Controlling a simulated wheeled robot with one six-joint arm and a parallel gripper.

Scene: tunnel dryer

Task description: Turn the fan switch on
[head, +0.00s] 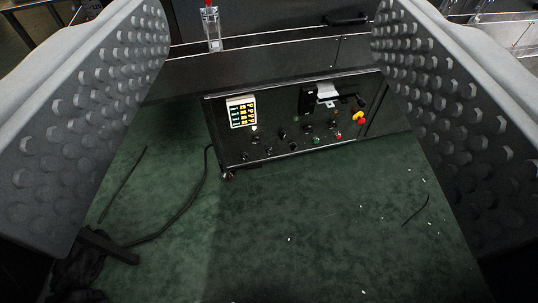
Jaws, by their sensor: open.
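A dark control panel (273,140) stands on the green floor between my fingers, some distance beyond them. It carries several small black knobs or switches (282,133) along its middle and lower part. I cannot tell which of them is the fan switch, as the labels are too small to read. A display with coloured keys (242,111) sits at its upper left, and a red and yellow emergency button (359,118) at its right. Green and red buttons (317,140) are near its lower right. My gripper (272,150) is open and empty, with grey studded fingers at both sides of the view.
A black cable (180,213) runs over the green floor (290,230) from the panel's left side. A dark handle (346,19) is on the machine at the back. Small white scraps dot the floor.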

